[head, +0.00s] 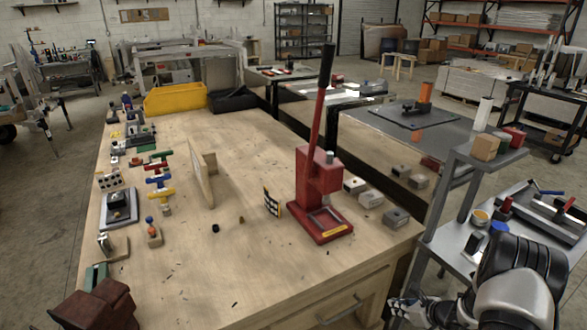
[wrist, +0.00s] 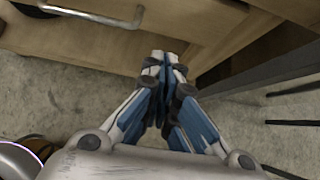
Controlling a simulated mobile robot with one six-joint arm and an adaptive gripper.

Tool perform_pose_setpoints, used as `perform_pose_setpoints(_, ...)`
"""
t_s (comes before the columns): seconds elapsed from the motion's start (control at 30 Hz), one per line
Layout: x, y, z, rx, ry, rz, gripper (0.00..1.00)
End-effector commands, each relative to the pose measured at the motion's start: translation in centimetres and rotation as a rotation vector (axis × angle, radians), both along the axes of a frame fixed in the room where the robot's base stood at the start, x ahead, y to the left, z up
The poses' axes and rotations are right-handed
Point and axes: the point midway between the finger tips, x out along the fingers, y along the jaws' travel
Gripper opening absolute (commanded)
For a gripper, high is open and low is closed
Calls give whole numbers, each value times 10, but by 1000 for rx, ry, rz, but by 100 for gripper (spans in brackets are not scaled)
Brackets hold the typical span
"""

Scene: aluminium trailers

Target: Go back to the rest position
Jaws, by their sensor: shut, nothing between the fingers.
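My gripper (wrist: 162,62) is shut and empty in the wrist view, its fingertips together. It points down beside the wooden workbench front, above the concrete floor. In the head view my arm is at the lower right, and my gripper (head: 405,312) shows only partly at the bottom edge, just right of the bench (head: 280,270).
A red arbor press (head: 316,195) stands near the bench's right end, with small grey blocks (head: 396,217) beside it. A grey shelf cart (head: 456,240) stands close to my arm on the right. A drawer handle (wrist: 92,14) sticks out of the bench front.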

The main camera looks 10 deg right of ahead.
Motion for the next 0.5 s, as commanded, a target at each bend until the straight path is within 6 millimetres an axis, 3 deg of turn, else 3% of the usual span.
perform_pose_setpoints(0.17,21,37,72,-107,-62,221,0)
perform_pose_setpoints(0.27,25,77,130,-206,-112,429,0)
perform_pose_setpoints(0.37,18,120,183,-312,-158,642,0)
perform_pose_setpoints(0.5,-8,176,248,-464,-218,932,0)
